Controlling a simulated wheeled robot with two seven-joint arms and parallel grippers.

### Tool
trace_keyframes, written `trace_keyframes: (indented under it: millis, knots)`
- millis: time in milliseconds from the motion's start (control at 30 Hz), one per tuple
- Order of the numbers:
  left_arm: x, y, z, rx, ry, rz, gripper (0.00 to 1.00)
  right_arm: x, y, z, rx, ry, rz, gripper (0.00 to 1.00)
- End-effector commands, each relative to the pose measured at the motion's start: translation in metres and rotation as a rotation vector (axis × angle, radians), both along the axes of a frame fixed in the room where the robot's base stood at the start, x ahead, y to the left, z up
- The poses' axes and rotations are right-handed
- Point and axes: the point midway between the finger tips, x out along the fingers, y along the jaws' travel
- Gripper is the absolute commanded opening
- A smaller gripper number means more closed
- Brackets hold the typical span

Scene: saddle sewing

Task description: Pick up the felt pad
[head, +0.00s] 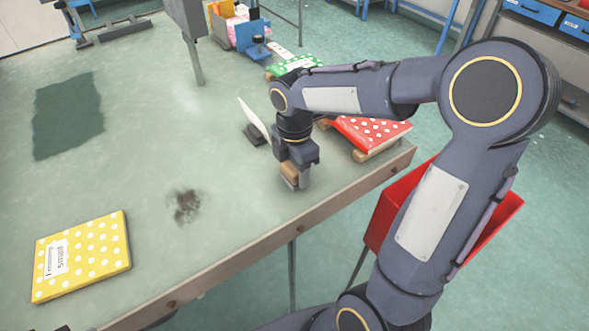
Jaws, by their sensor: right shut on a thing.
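My right gripper (296,182) points down over the worktable (215,120), close to its right front edge. It is shut on a small tan, block-like thing (289,172), mostly hidden by the fingers. I cannot tell for sure whether this is the felt pad, and no other thing in view is clearly the pad. I also cannot tell whether the held thing touches the tabletop. My left gripper is not in view.
A yellow dotted booklet (82,256) lies at the front left. A red dotted one (372,132) rests on wooden blocks behind my right arm. A thin white piece (253,118) stands in a dark holder. A red bin (398,205) is beside the table. The table's middle is mostly clear.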

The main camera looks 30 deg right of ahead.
Motion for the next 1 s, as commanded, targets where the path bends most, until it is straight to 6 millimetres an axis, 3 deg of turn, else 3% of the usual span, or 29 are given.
trace_keyframes:
  millis: [167, 367, 633, 800, 1000]
  knots:
    - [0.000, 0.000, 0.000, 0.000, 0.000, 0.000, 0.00, 0.001, 0.000, 0.008, 0.000, -0.004, 0.000, 0.30]
    - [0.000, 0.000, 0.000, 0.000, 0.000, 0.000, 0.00, -0.002, 0.002, 0.037, 0.000, -0.006, 0.000, 0.30]
    - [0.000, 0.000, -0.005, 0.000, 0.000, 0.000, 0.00, -0.047, 0.028, 0.096, 0.001, -0.009, 0.004, 0.30]
    - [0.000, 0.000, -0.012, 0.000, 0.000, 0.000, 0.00, -0.084, 0.049, 0.111, 0.000, -0.007, 0.004, 0.30]
    - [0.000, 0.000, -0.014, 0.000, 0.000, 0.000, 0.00, -0.111, 0.065, 0.125, 0.000, -0.002, 0.002, 0.30]
